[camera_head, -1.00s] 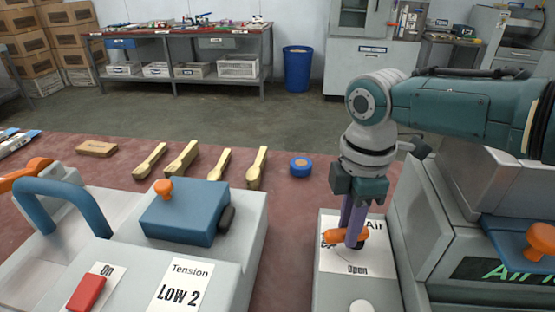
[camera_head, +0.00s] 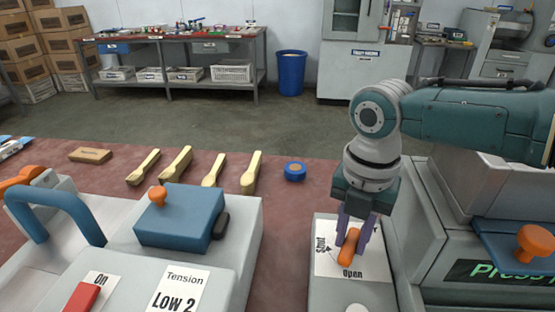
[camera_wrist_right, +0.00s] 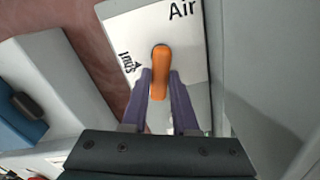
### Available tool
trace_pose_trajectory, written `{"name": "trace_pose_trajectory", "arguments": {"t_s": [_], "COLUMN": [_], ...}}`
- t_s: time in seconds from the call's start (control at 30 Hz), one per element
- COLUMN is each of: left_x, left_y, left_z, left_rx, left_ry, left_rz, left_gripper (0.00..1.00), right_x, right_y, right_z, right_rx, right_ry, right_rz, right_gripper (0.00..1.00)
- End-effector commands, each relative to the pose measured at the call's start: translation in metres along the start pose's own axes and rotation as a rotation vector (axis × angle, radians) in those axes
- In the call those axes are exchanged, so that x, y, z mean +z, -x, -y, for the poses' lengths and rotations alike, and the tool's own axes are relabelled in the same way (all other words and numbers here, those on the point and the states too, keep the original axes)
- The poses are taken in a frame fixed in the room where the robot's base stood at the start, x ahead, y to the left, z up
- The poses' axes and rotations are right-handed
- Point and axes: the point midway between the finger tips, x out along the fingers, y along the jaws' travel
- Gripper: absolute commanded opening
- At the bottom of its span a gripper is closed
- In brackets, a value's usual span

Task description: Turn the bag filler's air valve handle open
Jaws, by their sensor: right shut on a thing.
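The orange air valve handle (camera_head: 348,246) sits on a white label plate (camera_head: 326,266) marked "Shut" and "Open", on a grey block. In the head view its near end points down toward the word "Open". My right gripper (camera_head: 352,240) comes from above, with its purple fingers on either side of the handle, shut on it. In the right wrist view the handle (camera_wrist_right: 161,72) lies between the two fingers (camera_wrist_right: 160,88), near the words "Air" and "Shut". My left gripper is not in view.
A grey machine with an orange knob (camera_head: 532,240) and a green-lettered display stands close on the right. A press with a blue block (camera_head: 180,218) stands at left.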

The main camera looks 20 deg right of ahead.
Motion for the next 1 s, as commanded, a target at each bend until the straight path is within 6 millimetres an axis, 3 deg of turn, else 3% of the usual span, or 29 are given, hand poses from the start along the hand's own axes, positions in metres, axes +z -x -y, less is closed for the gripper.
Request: {"name": "trace_pose_trajectory", "arguments": {"t_s": [0.5,1.0], "left_x": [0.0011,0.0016], "left_y": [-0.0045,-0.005], "left_z": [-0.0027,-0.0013], "left_rx": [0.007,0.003], "left_ry": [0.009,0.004], "left_rz": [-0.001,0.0], "left_gripper": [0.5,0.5], "right_x": [0.0007,0.0009], "right_y": [0.0009,0.0013], "right_z": [0.0056,0.0065], "right_rx": [0.002,0.002], "right_ry": [0.323,0.379], "right_rz": [-0.002,-0.002], "right_gripper": [0.0,0.0]}}
